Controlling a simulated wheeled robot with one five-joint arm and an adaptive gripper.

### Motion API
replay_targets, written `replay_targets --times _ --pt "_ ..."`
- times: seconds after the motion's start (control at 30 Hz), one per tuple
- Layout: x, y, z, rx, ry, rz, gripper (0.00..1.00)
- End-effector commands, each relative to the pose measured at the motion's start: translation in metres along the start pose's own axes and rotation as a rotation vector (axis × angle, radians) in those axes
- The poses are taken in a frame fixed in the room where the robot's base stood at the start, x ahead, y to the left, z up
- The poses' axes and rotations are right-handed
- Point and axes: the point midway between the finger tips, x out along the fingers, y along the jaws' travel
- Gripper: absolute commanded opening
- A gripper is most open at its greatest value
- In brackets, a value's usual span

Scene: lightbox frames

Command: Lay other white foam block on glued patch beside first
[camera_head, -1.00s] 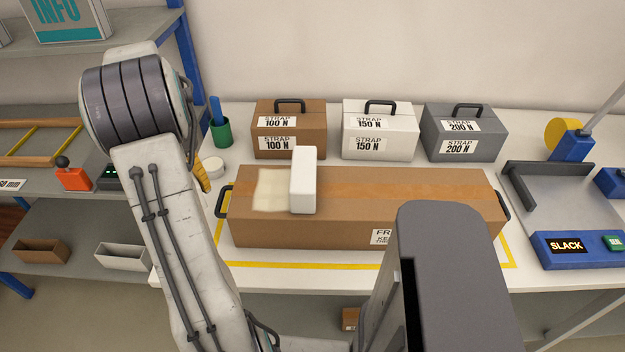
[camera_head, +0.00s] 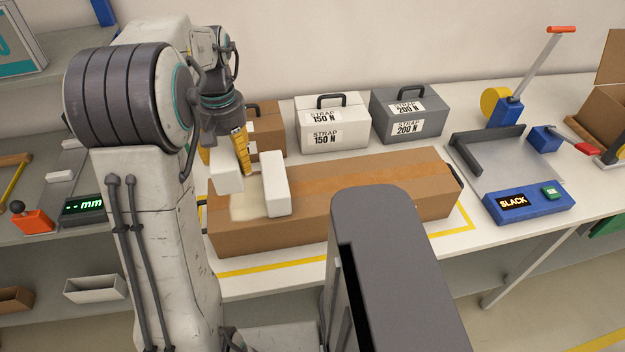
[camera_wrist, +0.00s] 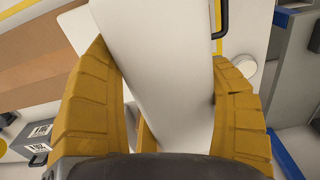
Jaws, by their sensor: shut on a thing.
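My gripper (camera_head: 226,158), with yellow fingers, is shut on a white foam block (camera_head: 227,178). In the wrist view the same block (camera_wrist: 165,90) fills the space between the fingers. The held block is over the left end of the long brown carton (camera_head: 350,205), by the cream glued patch (camera_head: 243,208). The first white foam block (camera_head: 275,184) lies on the carton just right of the patch. A narrow gap shows between the two blocks. I cannot tell whether the held block touches the carton.
Brown, white (camera_head: 333,122) and grey (camera_head: 406,114) strap cases stand behind the carton; my gripper partly covers the brown one (camera_head: 266,130). A blue device reading SLACK (camera_head: 515,203) is at the right. Shelves (camera_head: 40,155) stand at the left.

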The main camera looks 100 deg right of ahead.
Motion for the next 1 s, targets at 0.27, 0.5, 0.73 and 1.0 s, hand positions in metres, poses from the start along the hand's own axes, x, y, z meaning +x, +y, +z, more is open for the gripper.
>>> replay_targets --times 0.27,0.5,0.73,1.0 --pt "0.020 0.004 0.002 0.009 -0.006 -0.001 0.52" --pt "0.052 0.004 0.002 0.008 -0.003 -0.001 0.52" --pt "0.066 0.004 0.001 0.008 -0.002 0.000 0.52" --pt "0.094 0.003 0.002 0.008 -0.003 -0.001 0.52"
